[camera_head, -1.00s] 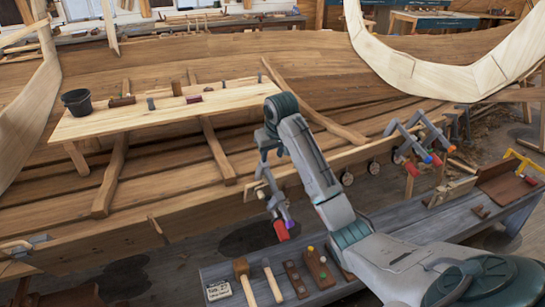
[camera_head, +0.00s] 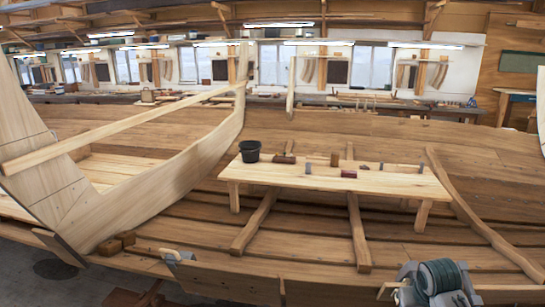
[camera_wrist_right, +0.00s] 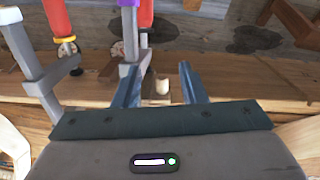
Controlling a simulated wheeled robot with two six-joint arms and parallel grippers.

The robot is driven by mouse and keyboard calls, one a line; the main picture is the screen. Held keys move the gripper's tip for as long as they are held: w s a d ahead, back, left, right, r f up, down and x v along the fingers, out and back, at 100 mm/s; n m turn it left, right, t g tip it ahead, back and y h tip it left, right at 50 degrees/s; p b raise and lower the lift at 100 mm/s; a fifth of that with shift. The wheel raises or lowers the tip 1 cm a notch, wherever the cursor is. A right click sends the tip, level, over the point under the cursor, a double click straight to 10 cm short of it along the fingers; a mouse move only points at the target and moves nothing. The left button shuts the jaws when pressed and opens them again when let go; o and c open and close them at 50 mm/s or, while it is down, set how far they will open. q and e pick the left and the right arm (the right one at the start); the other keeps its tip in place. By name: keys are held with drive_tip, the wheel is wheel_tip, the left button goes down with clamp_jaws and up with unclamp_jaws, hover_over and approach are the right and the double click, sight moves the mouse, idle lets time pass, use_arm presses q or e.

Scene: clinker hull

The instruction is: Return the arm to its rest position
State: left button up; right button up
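My right gripper (camera_wrist_right: 160,78) shows in the right wrist view. Its two blue-grey fingers are apart, and no object is seen held between them. A clamp with a purple part and a red handle (camera_wrist_right: 131,25) stands just beyond the left finger; whether they touch cannot be told. A second grey clamp with a red handle (camera_wrist_right: 45,70) is further left. In the head view only a part of my right arm (camera_head: 436,284) shows at the lower right, and its gripper is out of frame. My left arm is not in view.
The planked hull (camera_head: 400,140) fills the middle of the head view. A plank bench (camera_head: 400,183) in it carries a black bucket (camera_head: 250,151) and several small tools. A pale curved frame (camera_head: 175,190) rises at left. A small wooden peg (camera_wrist_right: 162,84) shows beyond the fingers.

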drive_tip(key=s+a+f+n, duration=0.1)
drive_tip(key=s+a+f, duration=0.25)
drive_tip(key=s, duration=0.35)
drive_tip(key=s+a+f, duration=0.3)
drive_tip(key=s+f, duration=0.2)
drive_tip(key=s, duration=0.3)
drive_tip(key=s+a, duration=0.2)
drive_tip(key=s, duration=0.7)
drive_tip(key=s+a, duration=0.2)
drive_tip(key=s, duration=0.6)
drive_tip(key=d+f+g+b, duration=0.1)
drive_tip(key=d+f+b, duration=0.15)
drive_tip(key=f, duration=1.45)
drive_tip(key=d+f+b, duration=0.1)
drive_tip(key=f+b, duration=0.2)
drive_tip(key=f, duration=1.5)
use_arm(q)
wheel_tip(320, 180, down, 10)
drive_tip(key=b, duration=0.4)
use_arm(e)
drive_tip(key=s+f, duration=0.9)
drive_tip(key=f, duration=0.3)
drive_tip(key=s+f+g, duration=0.1)
drive_tip(key=s+f, duration=0.9)
drive_tip(key=f, duration=0.3)
drive_tip(key=shift+d, duration=0.45)
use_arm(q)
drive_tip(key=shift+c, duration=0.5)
use_arm(e)
drive_tip(key=shift+c, duration=0.5)
